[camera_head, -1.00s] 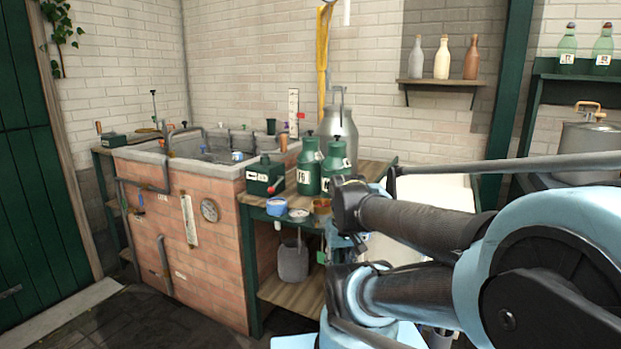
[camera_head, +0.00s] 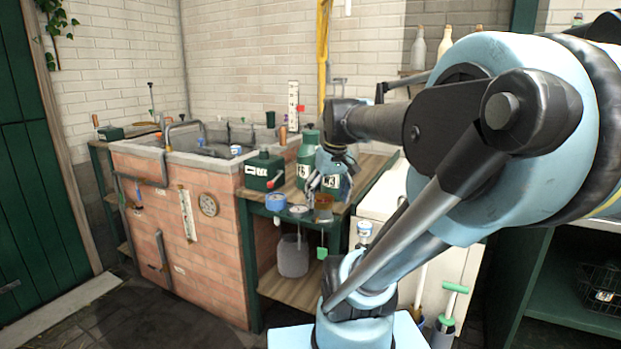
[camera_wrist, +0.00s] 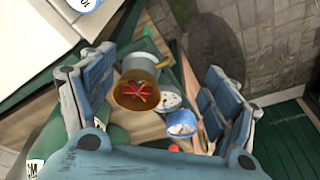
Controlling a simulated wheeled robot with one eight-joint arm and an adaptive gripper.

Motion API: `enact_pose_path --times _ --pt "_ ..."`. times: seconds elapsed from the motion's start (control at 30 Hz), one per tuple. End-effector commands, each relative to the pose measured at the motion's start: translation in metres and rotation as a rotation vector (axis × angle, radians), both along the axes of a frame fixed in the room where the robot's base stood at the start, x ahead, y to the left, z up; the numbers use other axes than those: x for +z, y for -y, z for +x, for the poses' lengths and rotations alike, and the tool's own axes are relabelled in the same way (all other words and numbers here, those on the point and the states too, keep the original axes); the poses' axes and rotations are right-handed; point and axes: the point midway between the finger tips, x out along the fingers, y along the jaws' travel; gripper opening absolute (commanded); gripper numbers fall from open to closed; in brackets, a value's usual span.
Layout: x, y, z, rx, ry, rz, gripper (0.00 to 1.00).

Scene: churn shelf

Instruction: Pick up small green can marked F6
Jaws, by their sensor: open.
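The small green can marked F6 (camera_head: 304,172) stands upright on the wooden bench top, just right of a dark green box. A second green can marked M3 or W3 (camera_head: 334,184) stands close to its right, partly covered by my arm. My gripper (camera_head: 330,172) is open and hangs over the bench's front edge, in front of the cans and overlapping them in the head view. In the wrist view my gripper (camera_wrist: 158,92) shows two spread fingers with nothing clamped. A green can with a label (camera_wrist: 36,168) is cut off at the lower left there; I cannot tell which can.
The dark green box (camera_head: 264,172) stands left of the F6 can.

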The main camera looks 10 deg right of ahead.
Motion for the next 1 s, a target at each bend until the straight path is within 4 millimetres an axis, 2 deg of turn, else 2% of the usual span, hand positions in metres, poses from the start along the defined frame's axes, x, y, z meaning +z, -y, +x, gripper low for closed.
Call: enact_pose_path --times 0.03,0.2,0.4,0.6,0.8,1.0 --pt "0.022 0.001 0.018 0.024 0.005 0.004 0.80" --pt "0.085 0.004 0.075 0.126 0.026 0.021 0.80" --pt "0.153 0.011 0.142 0.243 0.058 0.036 0.80" --pt "0.212 0.023 0.209 0.358 0.099 0.048 0.80" --pt "0.255 0.036 0.264 0.454 0.139 0.055 0.80" --pt "0.275 0.044 0.291 0.507 0.162 0.056 0.80"
